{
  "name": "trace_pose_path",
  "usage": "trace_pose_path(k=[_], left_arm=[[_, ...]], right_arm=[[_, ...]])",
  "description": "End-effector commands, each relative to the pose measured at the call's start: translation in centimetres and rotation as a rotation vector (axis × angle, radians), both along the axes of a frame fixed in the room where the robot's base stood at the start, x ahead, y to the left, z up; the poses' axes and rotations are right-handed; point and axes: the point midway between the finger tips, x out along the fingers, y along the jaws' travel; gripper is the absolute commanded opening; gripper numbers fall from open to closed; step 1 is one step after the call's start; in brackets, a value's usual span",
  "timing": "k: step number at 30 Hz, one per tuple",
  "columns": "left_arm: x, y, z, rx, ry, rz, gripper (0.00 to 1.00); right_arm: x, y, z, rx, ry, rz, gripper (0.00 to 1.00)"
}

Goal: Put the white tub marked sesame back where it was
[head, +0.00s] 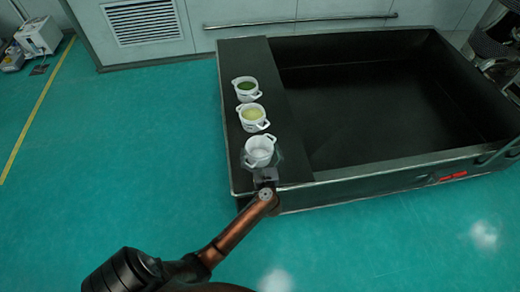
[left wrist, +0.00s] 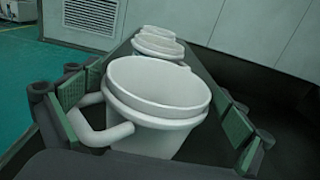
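Three white two-handled tubs stand in a row on the dark ledge. The nearest tub (head: 259,151) looks pale or empty inside, the middle tub (head: 252,117) holds something yellow, and the far tub (head: 246,89) something green. No sesame mark can be read on any of them. My left gripper (head: 263,161) is at the nearest tub. In the left wrist view this tub (left wrist: 158,100) stands upright between the widely spread fingers, with a handle towards the left finger and a gap beside the right finger. My right gripper is not in view.
The dark ledge (head: 292,150) runs along the left side of a large black open bin (head: 390,100) with a metal rim. The bin looks empty. Green floor lies clear to the left, and a wall with a vent (head: 142,22) stands behind.

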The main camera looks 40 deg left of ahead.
Motion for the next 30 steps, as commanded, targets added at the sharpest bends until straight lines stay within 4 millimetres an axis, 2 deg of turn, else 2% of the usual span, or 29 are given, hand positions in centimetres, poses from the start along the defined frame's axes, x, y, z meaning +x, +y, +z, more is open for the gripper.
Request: trace_pose_path(k=[12,24,30], left_arm=[[0.0,0.0,0.4,0.0,-0.001,-0.001,1.0],[-5.2,-6.1,0.5,-0.004,0.0,-0.001,1.0],[-7.2,-8.3,0.4,-0.002,0.001,0.0,1.0]], right_arm=[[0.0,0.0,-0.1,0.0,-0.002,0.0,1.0],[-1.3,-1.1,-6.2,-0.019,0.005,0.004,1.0],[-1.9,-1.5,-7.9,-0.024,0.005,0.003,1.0]])
